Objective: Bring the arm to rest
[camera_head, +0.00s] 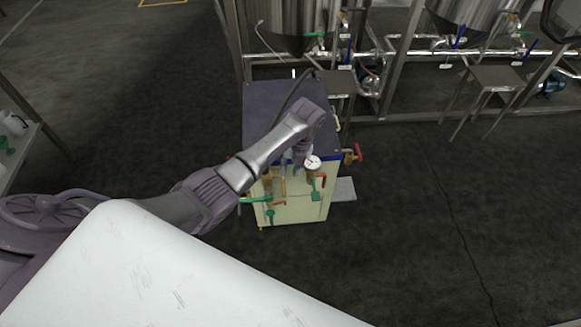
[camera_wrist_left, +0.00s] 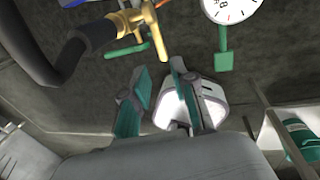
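My left arm (camera_head: 240,170) reaches out from the left over the cabinet with valves (camera_head: 297,209). My left gripper (camera_head: 302,157) is small and partly hidden by my wrist in the head view, close to the gauge. In the left wrist view my left gripper (camera_wrist_left: 160,78) shows two fingers with green pads, apart and with nothing held between them. Past the fingertips are a brass valve (camera_wrist_left: 130,22) with a black hose and, to the right, a white dial gauge (camera_wrist_left: 230,8). I cannot tell how far the fingers are from them. My right gripper is not in view.
The gauge (camera_head: 313,162), a green valve handle (camera_head: 317,190) and a red-handled valve (camera_head: 353,154) stick out around the cabinet. Steel tanks (camera_head: 300,15), pipes and a small metal table (camera_head: 497,77) stand behind. The dark floor (camera_head: 420,210) at right is clear. A shelf (camera_head: 20,150) stands at left.

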